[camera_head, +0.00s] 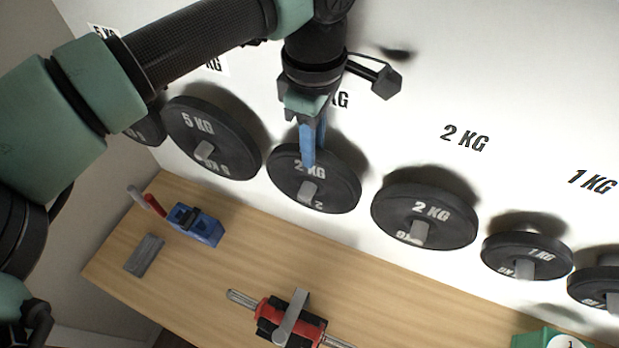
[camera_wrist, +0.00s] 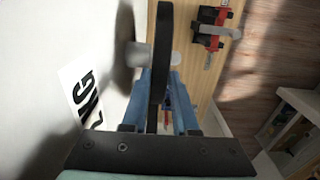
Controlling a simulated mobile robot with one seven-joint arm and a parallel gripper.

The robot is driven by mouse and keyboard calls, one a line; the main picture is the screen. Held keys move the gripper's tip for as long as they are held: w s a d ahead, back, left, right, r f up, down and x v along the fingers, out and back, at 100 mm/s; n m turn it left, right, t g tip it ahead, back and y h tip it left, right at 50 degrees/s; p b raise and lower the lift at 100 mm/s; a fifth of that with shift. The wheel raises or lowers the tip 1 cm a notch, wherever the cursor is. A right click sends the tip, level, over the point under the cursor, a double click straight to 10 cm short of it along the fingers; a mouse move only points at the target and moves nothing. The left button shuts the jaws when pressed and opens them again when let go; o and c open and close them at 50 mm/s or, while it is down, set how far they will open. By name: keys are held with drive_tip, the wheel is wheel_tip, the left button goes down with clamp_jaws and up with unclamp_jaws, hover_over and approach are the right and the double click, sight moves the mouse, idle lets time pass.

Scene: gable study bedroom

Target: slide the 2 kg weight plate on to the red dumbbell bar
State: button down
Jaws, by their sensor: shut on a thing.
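The black 2 kg weight plate (camera_head: 340,188) hangs on a grey peg (camera_head: 308,191) on the white wall. My gripper (camera_head: 309,152) reaches down from above, its blue fingers shut on the plate's upper rim. In the wrist view the plate (camera_wrist: 162,45) shows edge-on between the two fingers (camera_wrist: 160,85), with the peg (camera_wrist: 138,55) still beside it on the wall side. The red dumbbell bar (camera_head: 268,306) lies on the wooden bench below, with a grey bracket (camera_head: 291,318) across it. It also shows in the wrist view (camera_wrist: 208,28).
Another 2 kg plate (camera_head: 450,215) hangs close on the right, and a 5 kg plate (camera_head: 235,150) on the left. Smaller 1 kg plates (camera_head: 545,250) hang farther right. A blue tool (camera_head: 208,229) and a grey block (camera_head: 145,255) lie on the bench (camera_head: 400,290). A green box (camera_head: 530,340) stands lower right.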

drive_tip(key=s+a+b, duration=0.1)
drive_tip(key=s+a, duration=0.1)
drive_tip(key=s, duration=0.4)
drive_tip(key=shift+s+a+b, duration=0.2)
drive_tip(key=shift+a+b, duration=0.15)
idle(0.4)
drive_tip(key=shift+r, duration=0.1)
drive_tip(key=shift+s+a+r+p, duration=0.25)
drive_tip(key=shift+s+r, duration=0.25)
drive_tip(key=shift+r, duration=0.25)
drive_tip(key=shift+s+a+r+p, duration=0.2)
drive_tip(key=shift+s+r, duration=0.25)
drive_tip(key=shift+r, duration=0.3)
